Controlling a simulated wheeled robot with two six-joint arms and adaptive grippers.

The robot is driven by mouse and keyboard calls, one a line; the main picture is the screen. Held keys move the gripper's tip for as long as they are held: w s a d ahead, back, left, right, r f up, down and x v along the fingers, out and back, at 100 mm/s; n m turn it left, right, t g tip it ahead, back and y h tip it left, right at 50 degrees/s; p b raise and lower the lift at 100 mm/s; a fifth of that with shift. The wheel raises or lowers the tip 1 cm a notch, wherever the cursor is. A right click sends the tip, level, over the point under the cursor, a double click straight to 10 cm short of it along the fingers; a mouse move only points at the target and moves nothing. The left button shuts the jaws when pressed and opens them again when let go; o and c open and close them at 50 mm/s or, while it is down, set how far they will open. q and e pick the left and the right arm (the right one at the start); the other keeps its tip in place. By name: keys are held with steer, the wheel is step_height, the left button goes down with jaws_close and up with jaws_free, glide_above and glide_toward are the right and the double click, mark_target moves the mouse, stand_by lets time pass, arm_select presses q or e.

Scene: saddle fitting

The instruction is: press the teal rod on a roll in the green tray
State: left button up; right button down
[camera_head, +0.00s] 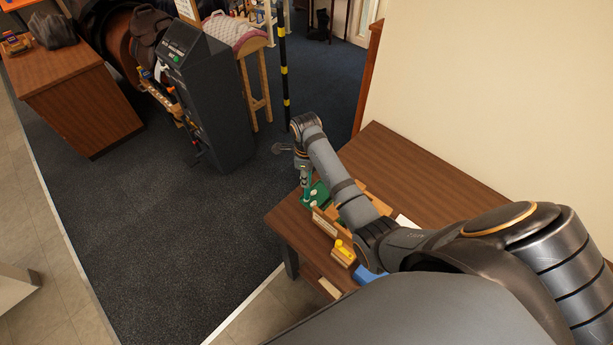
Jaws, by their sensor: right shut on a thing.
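My right gripper (304,172) hangs over the far left part of the brown table and points down. It is shut on the teal rod (307,184), of which only a small upright piece shows below the fingers. The green tray (319,193) lies right under and beside it, partly hidden by my right arm. I cannot tell whether the rod touches the tray or a roll; no roll can be made out. My left gripper is not in view.
On the brown table (430,170) a wooden box (325,222) and a yellow-topped block (344,250) stand near the tray. A blue thing (369,275) is partly hidden by my arm. The table's far right part is clear. A dark machine (210,95) stands across the floor.

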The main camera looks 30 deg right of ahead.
steer(key=shift+s+f, duration=0.1)
steer(key=shift+f, duration=0.25)
stand_by(1.5)
